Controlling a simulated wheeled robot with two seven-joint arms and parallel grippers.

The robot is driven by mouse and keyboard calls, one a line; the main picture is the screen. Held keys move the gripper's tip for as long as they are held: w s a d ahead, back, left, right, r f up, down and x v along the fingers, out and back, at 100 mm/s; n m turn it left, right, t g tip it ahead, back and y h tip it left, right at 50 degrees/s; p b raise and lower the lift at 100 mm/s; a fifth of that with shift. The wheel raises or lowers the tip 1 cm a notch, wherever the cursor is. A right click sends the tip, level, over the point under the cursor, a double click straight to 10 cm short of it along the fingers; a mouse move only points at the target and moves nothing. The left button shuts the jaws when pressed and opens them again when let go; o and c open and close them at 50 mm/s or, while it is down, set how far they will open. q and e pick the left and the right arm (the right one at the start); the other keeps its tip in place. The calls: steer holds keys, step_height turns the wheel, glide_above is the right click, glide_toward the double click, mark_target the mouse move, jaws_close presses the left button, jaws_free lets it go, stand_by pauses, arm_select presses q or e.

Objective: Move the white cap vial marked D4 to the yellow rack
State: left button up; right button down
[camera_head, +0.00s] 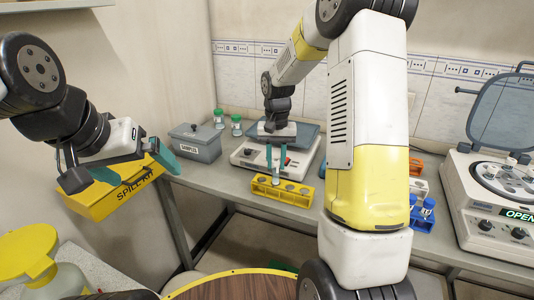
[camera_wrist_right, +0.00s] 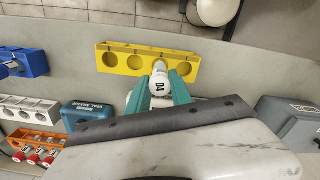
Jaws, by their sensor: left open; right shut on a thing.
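My right gripper (camera_head: 276,163) is shut on a white-capped vial (camera_head: 276,173), held upright over the yellow rack (camera_head: 283,196). In the right wrist view, the teal fingers (camera_wrist_right: 160,92) close around the vial (camera_wrist_right: 159,84), which has a dark mark on its label that I cannot read for certain. It overlaps the near side of the yellow rack (camera_wrist_right: 121,50), near one of its round holes. Whether its base has entered a hole is unclear. The other visible holes look empty. My left gripper (camera_head: 132,165) is open and empty at the left.
A yellow SPILL KIT box (camera_head: 112,196) is behind my left gripper. A grey SAMPLES box (camera_head: 194,143) and two green-capped bottles (camera_head: 236,126) stand at the back left. A blue rack (camera_head: 422,224) with vials and an open centrifuge (camera_head: 485,225) are at the right.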

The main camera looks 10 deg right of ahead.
mark_target(276, 169)
steer(key=shift+f, duration=1.55)
steer(key=c, duration=1.1)
jaws_free()
steer(key=shift+r, duration=0.15)
steer(key=shift+r, duration=3.35)
